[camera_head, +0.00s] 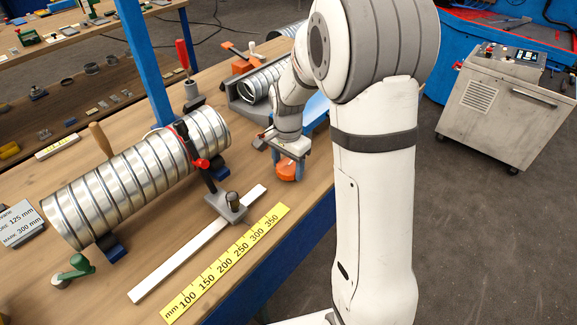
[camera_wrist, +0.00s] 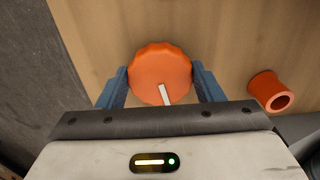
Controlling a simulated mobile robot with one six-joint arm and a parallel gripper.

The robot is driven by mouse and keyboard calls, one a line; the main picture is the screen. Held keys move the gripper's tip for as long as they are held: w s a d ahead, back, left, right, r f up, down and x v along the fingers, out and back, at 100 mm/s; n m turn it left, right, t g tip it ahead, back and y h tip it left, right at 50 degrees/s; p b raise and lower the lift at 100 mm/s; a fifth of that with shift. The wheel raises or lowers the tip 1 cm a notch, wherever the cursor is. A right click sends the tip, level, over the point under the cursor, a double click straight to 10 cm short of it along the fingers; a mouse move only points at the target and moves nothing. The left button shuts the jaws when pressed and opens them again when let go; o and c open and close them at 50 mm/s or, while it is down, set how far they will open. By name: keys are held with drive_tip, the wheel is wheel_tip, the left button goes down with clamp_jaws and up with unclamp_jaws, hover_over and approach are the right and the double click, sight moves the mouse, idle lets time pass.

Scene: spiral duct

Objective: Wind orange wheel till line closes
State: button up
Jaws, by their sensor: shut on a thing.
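The orange wheel (camera_wrist: 160,68) is a round knob with a scalloped rim, and a white line is marked on it. In the wrist view the white line (camera_wrist: 164,94) runs from near the middle toward my gripper, slightly right of centre. My gripper (camera_wrist: 160,84) has a blue finger on each side of the wheel and is shut on it. In the head view the wheel (camera_head: 287,170) shows below my gripper (camera_head: 288,158), near the right edge of the bench. I cannot see a matching mark beside the wheel.
A spiral duct (camera_head: 140,180) lies on blue supports at the left, with a sliding gauge (camera_head: 228,205) and yellow ruler (camera_head: 228,262) in front. A shorter duct (camera_head: 262,82) sits in a grey trough behind my gripper.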

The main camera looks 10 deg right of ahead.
sight(287, 165)
drive_tip(key=m, duration=0.4)
drive_tip(key=shift+w+m+b, duration=0.1)
drive_tip(key=shift+m+b, duration=0.2)
drive_tip(key=shift+b, duration=0.1)
drive_tip(key=m, duration=0.4)
drive_tip(key=shift+m+b, duration=0.3)
drive_tip(key=shift+w, duration=0.1)
drive_tip(key=o, duration=1)
drive_tip(key=shift+c, duration=0.2)
drive_tip(key=shift+r, duration=0.1)
wheel_tip(287, 165, up, 8)
drive_tip(key=shift+f, duration=0.15)
